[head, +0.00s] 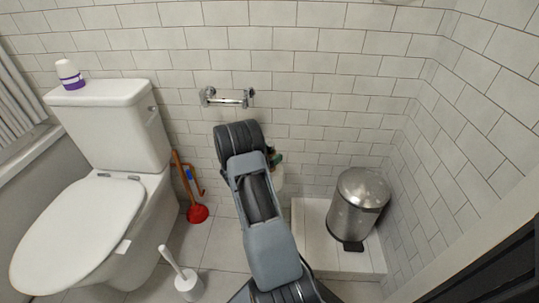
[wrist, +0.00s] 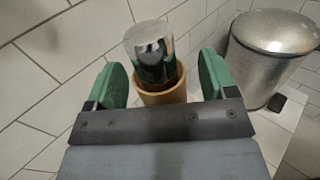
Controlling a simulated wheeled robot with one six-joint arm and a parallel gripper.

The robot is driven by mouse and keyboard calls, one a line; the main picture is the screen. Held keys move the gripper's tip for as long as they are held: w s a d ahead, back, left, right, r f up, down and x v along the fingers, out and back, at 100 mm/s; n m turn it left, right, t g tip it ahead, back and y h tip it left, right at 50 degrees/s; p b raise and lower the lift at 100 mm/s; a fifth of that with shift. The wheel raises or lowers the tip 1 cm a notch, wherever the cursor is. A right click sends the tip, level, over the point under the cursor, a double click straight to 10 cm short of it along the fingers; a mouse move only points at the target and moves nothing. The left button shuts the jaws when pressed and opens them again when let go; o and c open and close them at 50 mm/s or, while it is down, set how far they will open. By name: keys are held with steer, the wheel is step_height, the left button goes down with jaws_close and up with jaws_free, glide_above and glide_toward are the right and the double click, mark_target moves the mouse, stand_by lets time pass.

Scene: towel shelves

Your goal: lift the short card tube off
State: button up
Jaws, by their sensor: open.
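The short card tube (wrist: 163,92) is a tan-brown ring in the middle of the wrist view. A shiny chrome cylinder (wrist: 150,50) rises out of its open end. My gripper (wrist: 165,80) is open, with one green finger on each side of the tube. Gaps show between the fingers and the tube.
A steel pedal bin (head: 359,205) stands on a white ledge (head: 310,222) at right; it also shows in the wrist view (wrist: 268,50). A chrome wall holder (head: 227,97) is behind my arm. A toilet (head: 90,215), red plunger (head: 197,213) and white brush holder (head: 188,287) are left.

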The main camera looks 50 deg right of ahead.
steer(key=shift+c, duration=0.3)
steer(key=c, duration=0.9)
steer(key=shift+r, duration=0.1)
steer(key=shift+r+p, duration=5.5)
steer(key=shift+r, duration=1.9)
